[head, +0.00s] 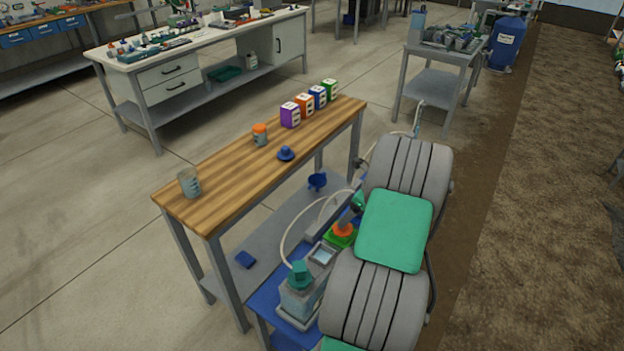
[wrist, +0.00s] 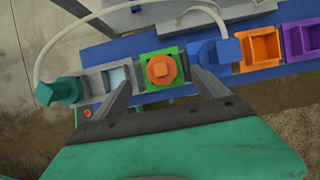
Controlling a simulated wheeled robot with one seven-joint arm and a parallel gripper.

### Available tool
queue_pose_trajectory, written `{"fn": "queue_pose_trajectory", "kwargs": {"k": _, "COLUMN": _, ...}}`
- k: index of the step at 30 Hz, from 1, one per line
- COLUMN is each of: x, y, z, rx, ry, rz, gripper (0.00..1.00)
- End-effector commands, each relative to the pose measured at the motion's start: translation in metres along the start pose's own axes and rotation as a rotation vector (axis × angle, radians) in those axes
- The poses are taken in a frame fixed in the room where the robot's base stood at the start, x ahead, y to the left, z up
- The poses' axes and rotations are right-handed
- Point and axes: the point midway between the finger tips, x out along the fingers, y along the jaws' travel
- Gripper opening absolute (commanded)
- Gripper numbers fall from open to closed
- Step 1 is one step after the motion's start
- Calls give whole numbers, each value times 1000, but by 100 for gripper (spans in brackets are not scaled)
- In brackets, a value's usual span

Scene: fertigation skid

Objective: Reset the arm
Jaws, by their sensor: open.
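My gripper (wrist: 160,76) is open in the wrist view, with nothing seen between its fingers but the view below. Its two dark fingers point down at the blue skid base, one on each side of an orange cap (wrist: 161,70) on a green block (wrist: 146,57). I cannot tell how far above the cap the fingertips are. In the head view the orange cap (head: 344,229) shows just left of my grey and green arm. My gripper is hidden there behind the arm.
A teal-capped part (wrist: 58,92), a blue cap (wrist: 215,54), an orange socket (wrist: 260,45) and a purple socket (wrist: 301,40) line the skid. Pale hoses curve close by. A wooden bench (head: 222,160) holds cups and coloured boxes. Open floor (head: 90,230) lies left.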

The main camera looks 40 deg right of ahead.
Motion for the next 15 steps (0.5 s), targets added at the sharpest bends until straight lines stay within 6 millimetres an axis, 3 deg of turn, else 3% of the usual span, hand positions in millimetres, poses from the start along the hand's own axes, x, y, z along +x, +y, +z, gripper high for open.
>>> {"fn": "queue_pose_trajectory", "kwargs": {"k": 5, "x": 0, "y": 0, "z": 0, "rx": -145, "ry": 1, "rz": 1, "gripper": 84}}
{"fn": "queue_pose_trajectory", "kwargs": {"k": 10, "x": 0, "y": 3, "z": -9, "rx": -596, "ry": 24, "rz": 26, "gripper": 84}}
{"fn": "queue_pose_trajectory", "kwargs": {"k": 13, "x": 8, "y": 18, "z": -28, "rx": -866, "ry": 49, "rz": 86, "gripper": 84}}
{"fn": "queue_pose_trajectory", "kwargs": {"k": 15, "x": 17, "y": 39, "z": -49, "rx": -1040, "ry": 56, "rz": 159, "gripper": 84}}
